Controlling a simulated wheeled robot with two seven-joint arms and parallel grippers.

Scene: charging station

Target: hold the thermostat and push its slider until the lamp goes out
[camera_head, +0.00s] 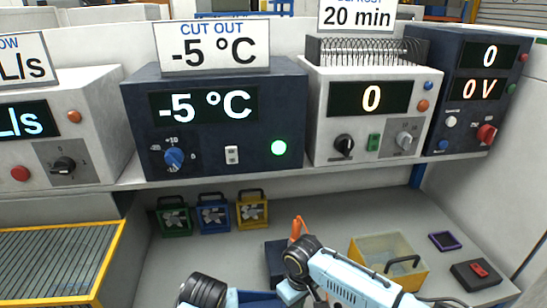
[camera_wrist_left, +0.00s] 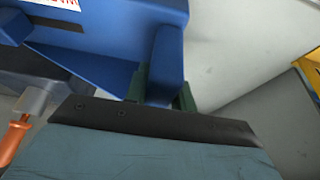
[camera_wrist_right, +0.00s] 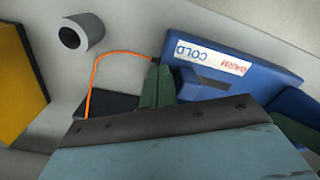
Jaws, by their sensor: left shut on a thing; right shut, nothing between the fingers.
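The thermostat is a blue body with a COLD/WARM label (camera_wrist_right: 228,60) in the right wrist view; its blue side also fills the top of the left wrist view (camera_wrist_left: 105,20). In the head view only a blue edge (camera_head: 255,297) shows at the bottom. My left gripper (camera_wrist_left: 163,88) is shut on a blue part of the thermostat. My right gripper (camera_wrist_right: 157,84) is shut and empty, its tips near the COLD end of the label. A dark blue raised piece lies below the label; I cannot tell if it is the slider.
The dark blue unit (camera_head: 290,85) reads -5 °C under a CUT OUT -5 °C sign. Below the shelf are several small fans (camera_head: 213,214), a yellow bin (camera_head: 385,272) and a dark block with a red top (camera_head: 478,272). An orange cable (camera_wrist_right: 95,70) runs close to my right fingers.

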